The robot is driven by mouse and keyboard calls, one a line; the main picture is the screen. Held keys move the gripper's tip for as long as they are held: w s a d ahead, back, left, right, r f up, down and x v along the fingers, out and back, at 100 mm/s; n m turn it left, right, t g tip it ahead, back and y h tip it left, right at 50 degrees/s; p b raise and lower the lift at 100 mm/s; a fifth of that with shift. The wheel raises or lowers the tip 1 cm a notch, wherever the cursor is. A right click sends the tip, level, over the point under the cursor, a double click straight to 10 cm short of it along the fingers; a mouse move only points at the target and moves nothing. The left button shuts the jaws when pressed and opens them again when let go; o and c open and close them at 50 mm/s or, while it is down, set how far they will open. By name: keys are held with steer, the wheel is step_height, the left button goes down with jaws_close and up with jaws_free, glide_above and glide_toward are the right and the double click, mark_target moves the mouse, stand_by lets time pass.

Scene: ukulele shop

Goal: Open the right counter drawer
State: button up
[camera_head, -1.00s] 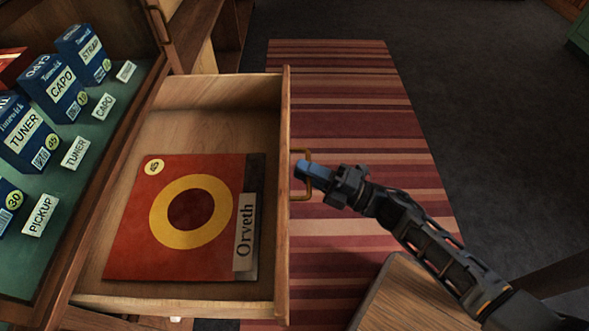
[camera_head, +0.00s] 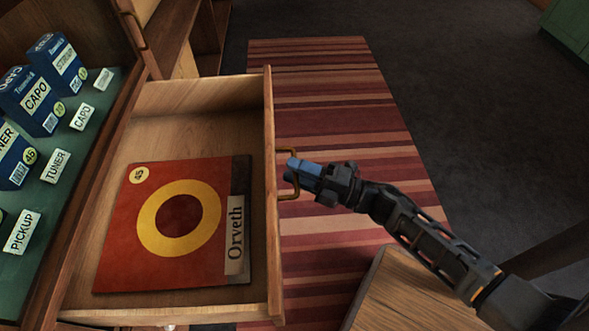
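The counter drawer (camera_head: 270,220) is pulled well out, its inside bare wood around a red record sleeve with a yellow ring, labelled Orveth (camera_head: 180,225). A brass handle (camera_head: 288,196) is fixed on the drawer's front. My gripper (camera_head: 294,170) is at the handle, with its blue fingertips overlapping the bar in the picture. The fingers look close together, but I cannot tell whether they are clamped on the handle.
A green-lined display shelf (camera_head: 60,185) with blue boxes and labels is at left. A striped rug (camera_head: 350,130) lies on the floor beyond the drawer front. A wooden surface (camera_head: 400,295) is at lower right. Dark floor at upper right is free.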

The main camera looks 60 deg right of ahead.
steer(key=v, duration=0.7)
stand_by(0.5)
steer(key=s+a+r+m+g+h, duration=0.4)
steer(key=s+a+r+m, duration=1.1)
steer(key=m, duration=0.4)
step_height(320, 180, up, 24)
steer(key=w+p, duration=0.1)
steer(key=p, duration=2.2)
steer(key=shift+a+m+g, duration=0.15)
steer(key=shift+m+g, duration=0.15)
steer(key=shift+m, duration=0.1)
